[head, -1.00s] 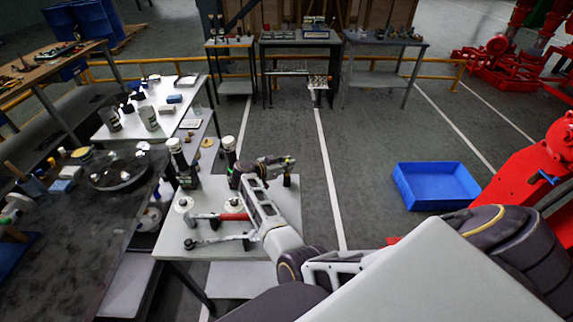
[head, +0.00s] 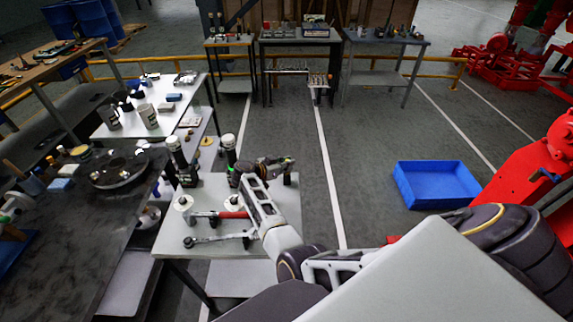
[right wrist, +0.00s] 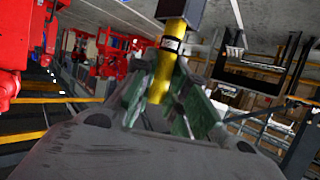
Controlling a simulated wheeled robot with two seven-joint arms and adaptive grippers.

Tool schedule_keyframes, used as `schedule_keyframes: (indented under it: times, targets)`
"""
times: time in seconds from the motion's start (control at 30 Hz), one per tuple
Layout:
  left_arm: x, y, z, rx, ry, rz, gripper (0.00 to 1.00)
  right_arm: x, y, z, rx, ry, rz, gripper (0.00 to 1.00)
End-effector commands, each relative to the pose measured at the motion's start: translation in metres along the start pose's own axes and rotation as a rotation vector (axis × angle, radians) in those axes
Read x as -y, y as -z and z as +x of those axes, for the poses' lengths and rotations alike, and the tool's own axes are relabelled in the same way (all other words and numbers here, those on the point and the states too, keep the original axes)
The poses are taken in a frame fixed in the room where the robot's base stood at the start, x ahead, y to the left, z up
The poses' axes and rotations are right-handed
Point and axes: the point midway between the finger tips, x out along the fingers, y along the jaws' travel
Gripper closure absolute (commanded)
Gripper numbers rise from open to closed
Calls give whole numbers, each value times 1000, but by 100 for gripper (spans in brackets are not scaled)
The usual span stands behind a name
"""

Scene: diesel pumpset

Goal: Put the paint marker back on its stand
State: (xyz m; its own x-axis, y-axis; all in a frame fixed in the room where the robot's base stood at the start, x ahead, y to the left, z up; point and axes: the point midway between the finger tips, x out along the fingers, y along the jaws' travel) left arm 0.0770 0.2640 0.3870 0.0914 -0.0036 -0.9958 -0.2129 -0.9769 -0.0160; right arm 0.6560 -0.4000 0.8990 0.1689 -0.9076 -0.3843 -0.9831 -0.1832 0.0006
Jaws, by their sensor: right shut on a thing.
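The paint marker (right wrist: 168,62) is a yellow tube with a dark label band and a black end. In the right wrist view it stands between the green-padded fingers of my right gripper (right wrist: 165,100), which is shut on it. In the head view my right gripper (head: 280,163) is above the back right part of a small white table (head: 222,250). The marker is too small to make out clearly there. A short dark post (head: 287,179) shows just below the gripper tips; I cannot tell whether it is the marker's stand. My left gripper is out of view.
Two black-and-white upright devices (head: 229,153), white discs (head: 183,203), a red-handled tool (head: 233,214) and a ratchet (head: 215,238) are on the white table. A dark workbench (head: 100,225) stands to the left. An empty blue bin (head: 436,184) is on the floor at right.

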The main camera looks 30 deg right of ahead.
Motion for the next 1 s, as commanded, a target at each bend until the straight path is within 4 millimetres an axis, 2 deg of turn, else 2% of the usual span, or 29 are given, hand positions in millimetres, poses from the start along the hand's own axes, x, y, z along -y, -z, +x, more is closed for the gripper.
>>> schedule_keyframes:
  times: [0.37, 0.4, 0.57, 1.0]
  targets:
    - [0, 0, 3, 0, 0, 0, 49, 2, -6, -2, 7, 3, 1, 100]
    - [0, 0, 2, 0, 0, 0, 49, 2, -6, -2, 6, 4, 1, 80]
    - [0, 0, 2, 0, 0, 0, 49, 2, -6, -2, 7, 3, 1, 60]
    - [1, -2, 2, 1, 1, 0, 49, 1, -6, -2, 7, 3, 1, 60]
